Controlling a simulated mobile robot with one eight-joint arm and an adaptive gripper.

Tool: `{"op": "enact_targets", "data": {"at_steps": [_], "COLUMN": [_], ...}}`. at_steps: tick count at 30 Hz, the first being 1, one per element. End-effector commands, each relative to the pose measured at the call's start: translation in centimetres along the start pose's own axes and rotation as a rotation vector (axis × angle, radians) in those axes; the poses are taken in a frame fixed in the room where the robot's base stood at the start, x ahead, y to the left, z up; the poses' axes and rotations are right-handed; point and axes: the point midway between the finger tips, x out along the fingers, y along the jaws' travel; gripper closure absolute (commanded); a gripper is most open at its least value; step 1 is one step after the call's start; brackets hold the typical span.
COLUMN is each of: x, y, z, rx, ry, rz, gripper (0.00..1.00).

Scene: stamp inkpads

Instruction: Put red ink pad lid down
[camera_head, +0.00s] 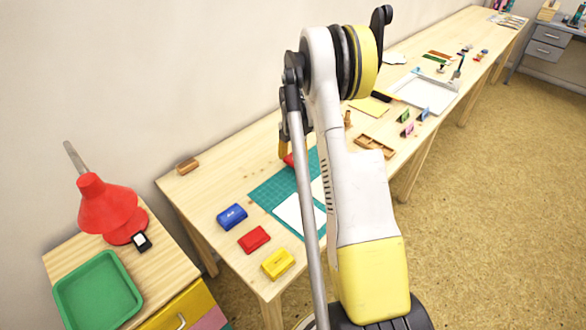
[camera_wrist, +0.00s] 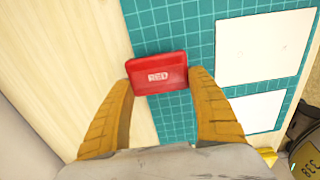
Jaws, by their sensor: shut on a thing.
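A red ink pad lid (camera_wrist: 157,74) with a pale label is between the two yellow fingers of my gripper (camera_wrist: 158,84) in the wrist view. My gripper is shut on its left and right ends. It is over the left edge of the teal cutting mat (camera_wrist: 170,123), partly above bare wood. I cannot tell whether the lid touches the surface. In the head view my arm hides most of the gripper, and a bit of the red lid (camera_head: 288,160) shows below the fingers. The red ink pad (camera_head: 254,239) lies near the table's front left, apart from the gripper.
A blue ink pad (camera_head: 232,216) and a yellow ink pad (camera_head: 278,263) flank the red one. White paper (camera_wrist: 264,47) lies on the mat. A wooden block (camera_head: 187,166) sits near the wall. Bare wood is free left of the mat.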

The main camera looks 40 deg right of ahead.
Motion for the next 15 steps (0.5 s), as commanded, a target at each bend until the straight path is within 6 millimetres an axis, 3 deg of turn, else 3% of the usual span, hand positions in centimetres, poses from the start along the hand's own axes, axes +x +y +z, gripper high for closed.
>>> {"op": "enact_targets", "data": {"at_steps": [1, 4, 15], "x": [1.3, 2.5, 2.8], "y": [0.0, 0.0, 0.0], "z": [0.0, 0.0, 0.0], "rx": [0.0, 0.0, 0.0], "ry": [0.0, 0.0, 0.0], "rz": [0.0, 0.0, 0.0], "gripper": [0.48, 0.48, 0.48]}}
